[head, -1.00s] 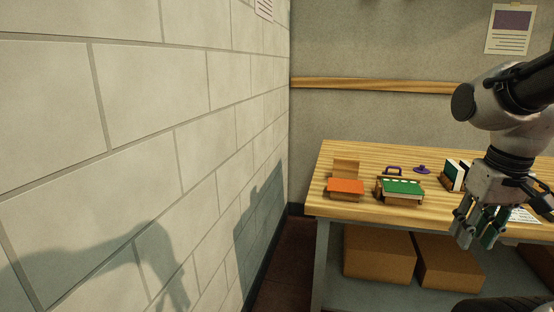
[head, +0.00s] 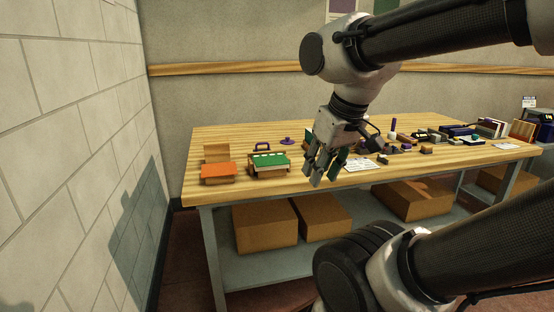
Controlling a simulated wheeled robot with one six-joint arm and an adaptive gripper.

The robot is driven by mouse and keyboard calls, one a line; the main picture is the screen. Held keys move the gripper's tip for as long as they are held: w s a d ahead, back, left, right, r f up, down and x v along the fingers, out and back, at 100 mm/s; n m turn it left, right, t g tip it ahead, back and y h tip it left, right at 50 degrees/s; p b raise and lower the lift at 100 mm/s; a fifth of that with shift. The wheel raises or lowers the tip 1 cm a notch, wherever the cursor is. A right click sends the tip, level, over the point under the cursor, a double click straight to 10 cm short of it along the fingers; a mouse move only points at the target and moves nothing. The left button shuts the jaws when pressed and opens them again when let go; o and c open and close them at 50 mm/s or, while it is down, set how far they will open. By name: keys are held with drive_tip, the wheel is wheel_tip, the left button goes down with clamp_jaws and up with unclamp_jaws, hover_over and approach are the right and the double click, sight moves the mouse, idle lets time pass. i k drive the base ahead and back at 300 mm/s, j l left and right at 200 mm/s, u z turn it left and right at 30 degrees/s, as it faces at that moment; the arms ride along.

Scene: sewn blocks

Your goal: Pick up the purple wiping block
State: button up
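My gripper (head: 326,170) hangs over the table's front part, fingers pointing down and apart, with nothing seen between them. Several small purple things stand on the wooden table (head: 225,135). A purple handle-shaped piece (head: 262,146) is behind the green-topped box, left of my gripper. A purple knobbed piece (head: 287,141) lies just right of it. A small purple-topped upright piece (head: 393,125) and a small purple block (head: 392,137) are right of my gripper. I cannot tell which is the wiping block. My gripper and wrist hide part of the table's middle.
A box with a green top (head: 270,160) and an orange-topped box (head: 218,171) stand at the table's left. A white sheet (head: 362,165) lies near the front edge. Dark blocks and books (head: 488,128) crowd the right. Cardboard boxes (head: 265,228) sit on the shelf below.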

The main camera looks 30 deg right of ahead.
sight(407, 147)
drive_tip(key=z, duration=1.75)
